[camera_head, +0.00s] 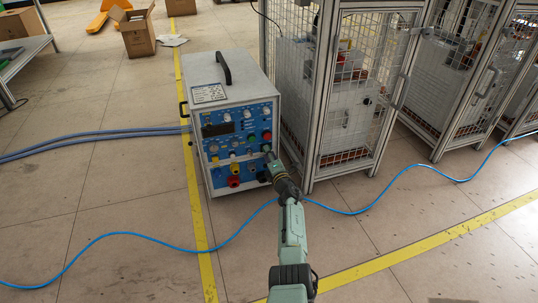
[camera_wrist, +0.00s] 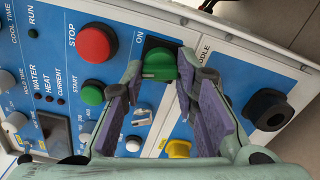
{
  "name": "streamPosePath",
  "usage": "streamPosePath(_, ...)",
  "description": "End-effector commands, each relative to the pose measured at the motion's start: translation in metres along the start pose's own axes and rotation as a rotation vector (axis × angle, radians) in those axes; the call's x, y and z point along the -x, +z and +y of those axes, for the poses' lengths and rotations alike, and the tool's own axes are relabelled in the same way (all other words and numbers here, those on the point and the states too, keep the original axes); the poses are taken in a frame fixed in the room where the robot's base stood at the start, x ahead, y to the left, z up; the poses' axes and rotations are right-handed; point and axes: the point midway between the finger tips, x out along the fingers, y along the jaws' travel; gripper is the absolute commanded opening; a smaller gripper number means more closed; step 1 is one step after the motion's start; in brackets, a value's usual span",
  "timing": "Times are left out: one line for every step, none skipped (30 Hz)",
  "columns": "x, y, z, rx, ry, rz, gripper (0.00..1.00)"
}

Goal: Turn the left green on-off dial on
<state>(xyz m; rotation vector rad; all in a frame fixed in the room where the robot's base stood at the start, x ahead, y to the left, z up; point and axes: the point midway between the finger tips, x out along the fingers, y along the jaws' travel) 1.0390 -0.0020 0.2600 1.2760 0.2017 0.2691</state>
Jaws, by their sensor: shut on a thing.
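The green on-off dial (camera_wrist: 160,66) is on a black square plate under the word "ON", on the blue front panel of the heater (camera_head: 232,115). Its grip bar lies roughly crosswise in the wrist view. My gripper (camera_wrist: 161,64) has its purple-padded fingers on either side of the dial and is shut on it. In the head view my gripper (camera_head: 269,160) reaches the right side of the panel, and the dial is too small to make out clearly there.
A red STOP button (camera_wrist: 97,44) and a green START button (camera_wrist: 91,95) are left of the dial. A black knob (camera_wrist: 268,109) is at the right and a yellow one (camera_wrist: 178,149) below. A wire-mesh cage (camera_head: 340,90) stands close right of the heater. A blue hose (camera_head: 120,235) crosses the floor.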

Motion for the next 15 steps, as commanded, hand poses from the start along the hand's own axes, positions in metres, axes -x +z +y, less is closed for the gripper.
streamPosePath(-0.0004, 0.0000, 0.0011, -0.043, 0.000, 0.001, 0.00)
streamPosePath(-0.0005, 0.0000, 0.0012, -0.071, 0.000, 0.001, 0.00)
streamPosePath(-0.0005, 0.0003, 0.0014, -0.110, 0.000, 0.001, 0.00)
streamPosePath(-0.0004, 0.0005, 0.0015, -0.139, 0.000, 0.000, 0.00)
streamPosePath(-0.0004, 0.0005, 0.0015, -0.167, 0.000, 0.000, 0.00)
streamPosePath(-0.0005, 0.0005, 0.0017, -0.206, 0.000, 0.001, 0.00)
streamPosePath(-0.0005, 0.0005, 0.0017, -0.233, 0.000, 0.001, 0.00)
streamPosePath(-0.0005, 0.0006, 0.0017, -0.261, 0.000, 0.001, 0.00)
streamPosePath(-0.0005, 0.0007, 0.0018, -0.300, 0.000, 0.000, 0.00)
streamPosePath(-0.0006, 0.0007, 0.0018, -0.330, 0.000, 0.000, 0.00)
streamPosePath(-0.0006, 0.0005, 0.0019, -0.357, 0.000, 0.001, 0.00)
streamPosePath(-0.0007, 0.0004, 0.0020, -0.395, 0.000, 0.001, 0.00)
streamPosePath(-0.0007, 0.0004, 0.0022, -0.424, 0.000, 0.001, 0.00)
streamPosePath(-0.0007, 0.0004, 0.0023, -0.452, 0.000, 0.001, 0.00)
streamPosePath(-0.0008, 0.0005, 0.0024, -0.490, 0.000, 0.001, 0.00)
